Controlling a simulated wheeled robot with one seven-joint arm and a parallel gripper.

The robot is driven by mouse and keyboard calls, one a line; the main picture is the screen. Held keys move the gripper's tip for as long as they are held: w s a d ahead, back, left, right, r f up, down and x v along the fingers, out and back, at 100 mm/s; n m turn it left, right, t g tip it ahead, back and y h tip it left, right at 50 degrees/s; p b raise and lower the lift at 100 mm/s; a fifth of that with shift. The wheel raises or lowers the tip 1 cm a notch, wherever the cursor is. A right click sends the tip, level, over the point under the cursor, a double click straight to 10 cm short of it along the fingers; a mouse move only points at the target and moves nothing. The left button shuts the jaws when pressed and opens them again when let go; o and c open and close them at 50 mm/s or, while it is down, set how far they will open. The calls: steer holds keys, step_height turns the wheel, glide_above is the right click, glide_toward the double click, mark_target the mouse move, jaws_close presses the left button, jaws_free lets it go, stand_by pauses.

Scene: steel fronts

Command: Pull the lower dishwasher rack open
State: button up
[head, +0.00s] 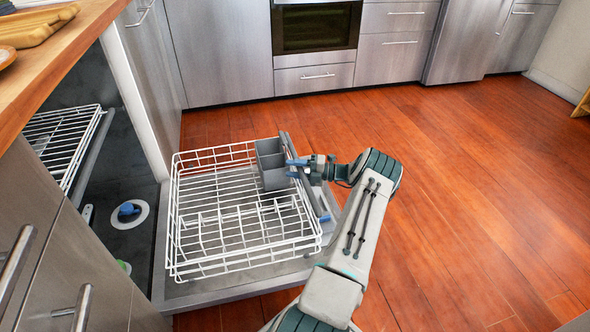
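The lower dishwasher rack (215,222) is a white wire basket. It stands out of the dishwasher, over the lowered grey door (225,292). A grey cutlery basket (271,165) sits in its far right corner. My gripper (292,168) reaches in from the right, beside the cutlery basket and the rack's right side.
The upper rack (62,140) is inside the dishwasher cavity at left, under a wooden counter (75,40). Steel cabinets and an oven (315,28) line the back. The wooden floor (470,200) to the right is clear.

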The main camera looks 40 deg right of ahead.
steer(key=p+v, duration=0.2)
steer(key=v, duration=1.2)
steer(key=shift+w+a, duration=0.1)
